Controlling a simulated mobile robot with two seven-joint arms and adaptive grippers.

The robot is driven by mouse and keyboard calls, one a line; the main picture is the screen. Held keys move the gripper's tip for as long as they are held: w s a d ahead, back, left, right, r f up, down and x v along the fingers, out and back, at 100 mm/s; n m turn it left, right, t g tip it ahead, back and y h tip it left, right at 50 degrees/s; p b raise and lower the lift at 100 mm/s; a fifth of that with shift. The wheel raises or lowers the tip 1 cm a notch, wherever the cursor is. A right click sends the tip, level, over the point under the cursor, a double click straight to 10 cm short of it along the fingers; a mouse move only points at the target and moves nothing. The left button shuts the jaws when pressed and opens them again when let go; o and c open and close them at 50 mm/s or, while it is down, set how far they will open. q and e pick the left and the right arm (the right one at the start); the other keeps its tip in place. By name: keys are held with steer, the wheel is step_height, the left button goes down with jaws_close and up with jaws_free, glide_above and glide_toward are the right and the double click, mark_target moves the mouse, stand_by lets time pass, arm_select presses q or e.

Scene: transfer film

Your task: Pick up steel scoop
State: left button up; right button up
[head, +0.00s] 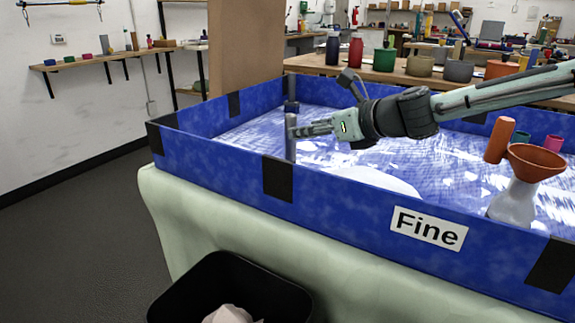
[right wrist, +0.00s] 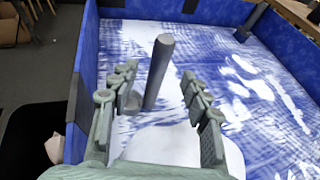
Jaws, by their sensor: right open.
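The steel scoop shows as a grey upright rod (head: 290,136), likely its handle, near the left end of the blue-walled tray (head: 230,153). In the right wrist view the rod (right wrist: 159,72) stands slightly tilted, and I cannot make out a scoop head. My right gripper (head: 312,128) reaches in from the right, with its fingers beside the rod. In the right wrist view the gripper (right wrist: 157,88) is open, with the rod between its spread fingers and a gap on each side. My left gripper is not in view.
The tray wall carries a "Fine" label (head: 429,228). An orange funnel (head: 537,160) and an orange cylinder (head: 499,140) stand at the tray's right. A black bin (head: 229,285) is below the front. A wooden bench with several jars (head: 383,59) stands behind.

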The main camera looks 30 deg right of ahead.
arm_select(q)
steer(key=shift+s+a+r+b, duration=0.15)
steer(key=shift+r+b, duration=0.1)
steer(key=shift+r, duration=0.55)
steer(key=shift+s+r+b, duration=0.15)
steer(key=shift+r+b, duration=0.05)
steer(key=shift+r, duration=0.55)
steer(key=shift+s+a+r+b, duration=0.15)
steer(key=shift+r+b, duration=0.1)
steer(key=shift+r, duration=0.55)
arm_select(e)
steer(key=x, duration=0.6)
steer(key=shift+w+f, duration=0.15)
steer(key=shift+w, duration=0.15)
steer(key=shift+c, duration=0.2)
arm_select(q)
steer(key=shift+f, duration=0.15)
arm_select(e)
jaws_close()
